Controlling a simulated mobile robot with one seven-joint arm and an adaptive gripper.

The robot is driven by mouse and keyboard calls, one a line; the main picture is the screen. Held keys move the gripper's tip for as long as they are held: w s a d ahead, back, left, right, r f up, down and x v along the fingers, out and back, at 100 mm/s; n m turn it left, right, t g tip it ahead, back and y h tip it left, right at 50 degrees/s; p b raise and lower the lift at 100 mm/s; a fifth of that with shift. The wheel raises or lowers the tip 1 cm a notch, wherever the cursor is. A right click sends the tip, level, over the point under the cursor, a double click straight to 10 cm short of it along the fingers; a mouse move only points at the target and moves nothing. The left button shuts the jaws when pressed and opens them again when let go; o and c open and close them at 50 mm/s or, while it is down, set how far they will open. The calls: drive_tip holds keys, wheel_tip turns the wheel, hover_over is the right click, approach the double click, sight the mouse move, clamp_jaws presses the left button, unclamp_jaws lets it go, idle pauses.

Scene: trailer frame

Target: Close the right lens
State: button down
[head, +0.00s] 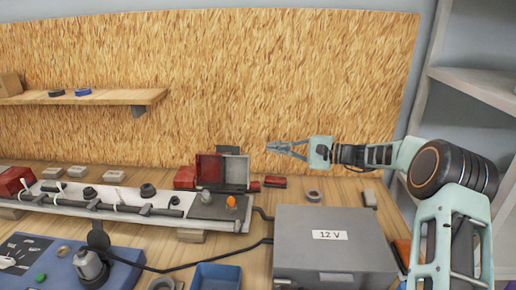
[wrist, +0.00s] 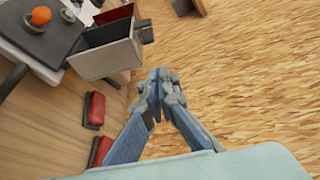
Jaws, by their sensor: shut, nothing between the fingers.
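The right lens unit (head: 222,170) stands raised at the right end of the white trailer frame (head: 120,203), with a red part on its left and a pale grey panel on its right. In the wrist view, its pale box-like face (wrist: 105,58) is at upper left, with a red panel (wrist: 113,14) standing behind it. An orange round piece (head: 231,201) sits on the dark plate in front; it also shows in the wrist view (wrist: 41,16). My gripper (head: 270,148) is shut and empty, above and to the right of the unit, apart from it, pointing left.
A grey "12 V" box (head: 330,240) stands front right, below my arm. Small red blocks (head: 275,182) lie right of the unit; two show in the wrist view (wrist: 95,109). A chipboard wall (head: 230,80) rises behind. A blue tray (head: 215,276) is at the front.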

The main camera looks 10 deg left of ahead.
sight(247, 155)
drive_tip(key=a+p, duration=0.2)
drive_tip(key=a, duration=0.6)
drive_tip(key=shift+a, duration=0.4)
drive_tip(key=shift+s+r+p, duration=0.15)
drive_tip(key=shift+s+p, duration=0.15)
drive_tip(key=shift+s, duration=0.5)
drive_tip(key=shift+s+b, duration=0.15)
drive_tip(key=shift+b, duration=0.35)
